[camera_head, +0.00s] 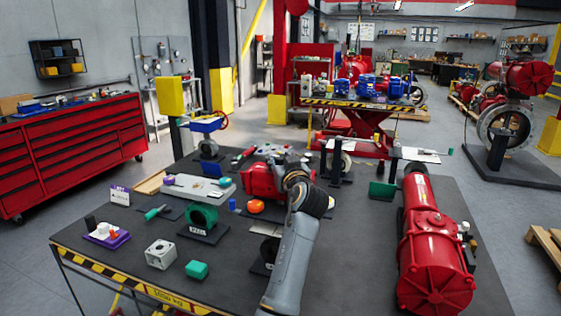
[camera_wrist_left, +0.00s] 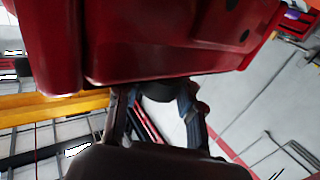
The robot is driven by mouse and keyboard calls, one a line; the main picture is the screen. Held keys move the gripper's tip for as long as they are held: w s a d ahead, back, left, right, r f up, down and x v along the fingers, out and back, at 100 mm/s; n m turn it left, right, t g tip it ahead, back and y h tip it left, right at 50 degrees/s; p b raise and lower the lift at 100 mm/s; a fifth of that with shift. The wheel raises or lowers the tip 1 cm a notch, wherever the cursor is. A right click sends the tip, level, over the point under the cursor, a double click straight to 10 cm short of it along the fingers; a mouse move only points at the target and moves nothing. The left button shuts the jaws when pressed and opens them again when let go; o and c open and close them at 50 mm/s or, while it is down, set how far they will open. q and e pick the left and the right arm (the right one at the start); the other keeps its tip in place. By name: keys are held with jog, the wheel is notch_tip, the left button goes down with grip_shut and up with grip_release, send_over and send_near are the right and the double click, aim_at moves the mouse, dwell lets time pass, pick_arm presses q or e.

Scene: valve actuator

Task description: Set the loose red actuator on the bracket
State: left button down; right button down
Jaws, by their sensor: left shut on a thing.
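The loose red actuator (camera_head: 262,182) is at the middle of the workbench in the head view, at the end of my left arm. It fills the top of the left wrist view (camera_wrist_left: 150,40), close and blurred. My left gripper (camera_wrist_left: 157,98) is shut on the red actuator at a dark part under its body. In the head view my wrist hides the fingers. I cannot tell for certain which stand is the bracket; a black stand (camera_head: 268,250) is partly hidden behind my left arm. I cannot tell whether the actuator touches anything below it. My right gripper is not in view.
A green ring valve (camera_head: 202,217) on a black base, a grey box (camera_head: 160,254) and a green block (camera_head: 197,269) stand left of my arm. A large red actuator (camera_head: 433,255) lies on the right. A black upright stand (camera_head: 341,165) is behind.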

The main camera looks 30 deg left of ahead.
pick_arm(q)
jog(key=shift+r, duration=0.35)
jog(key=shift+f+b, duration=1.05)
jog(key=shift+b, duration=0.2)
dwell(0.3)
jog(key=c, duration=0.8)
grip_release()
jog(key=shift+s+d, duration=0.1)
jog(key=shift+s, duration=0.05)
jog(key=shift+o, duration=0.2)
jog(key=shift+f, duration=0.55)
jog(key=v, duration=0.7)
jog(key=shift+s+d+r, duration=0.15)
jog(key=shift+d+r, duration=0.1)
jog(key=shift+r, duration=0.15)
